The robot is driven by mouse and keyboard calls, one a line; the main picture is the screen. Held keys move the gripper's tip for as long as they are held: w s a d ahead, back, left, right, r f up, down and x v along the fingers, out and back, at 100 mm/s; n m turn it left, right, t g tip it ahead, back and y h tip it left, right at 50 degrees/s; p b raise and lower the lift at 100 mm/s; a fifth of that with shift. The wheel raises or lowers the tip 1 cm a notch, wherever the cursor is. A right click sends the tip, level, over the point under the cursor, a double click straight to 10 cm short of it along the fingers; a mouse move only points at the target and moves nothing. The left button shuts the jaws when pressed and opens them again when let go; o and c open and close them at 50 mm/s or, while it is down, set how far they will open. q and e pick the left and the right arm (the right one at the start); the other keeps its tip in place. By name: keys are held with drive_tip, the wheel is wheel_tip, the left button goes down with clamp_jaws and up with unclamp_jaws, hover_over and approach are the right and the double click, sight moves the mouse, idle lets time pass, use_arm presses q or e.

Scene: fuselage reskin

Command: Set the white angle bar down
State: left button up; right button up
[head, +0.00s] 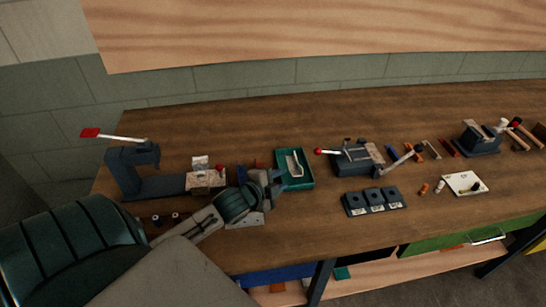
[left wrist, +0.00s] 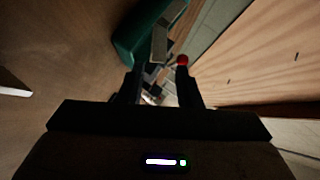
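The white angle bar (head: 295,163) lies in the green tray (head: 308,182) on the workbench. In the left wrist view a pale bar that looks like it (left wrist: 160,43) shows at the tray (left wrist: 128,43), just beyond my fingertips. My left gripper (head: 280,185) is at the tray's left front edge. In the left wrist view its two fingers (left wrist: 161,85) stand apart, with no held part visible between them. Whether a finger touches the tray or the bar cannot be told. My right gripper is in neither view.
A lever press with a red knob (head: 130,170) stands left. Another red-knobbed lever fixture (head: 352,160) stands right of the tray. A dark three-part block (head: 375,201), a white plate (head: 466,183) and hand tools lie further right. The bench front between them is mostly clear.

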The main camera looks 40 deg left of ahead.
use_arm(q)
drive_tip(key=shift+v, duration=1.65)
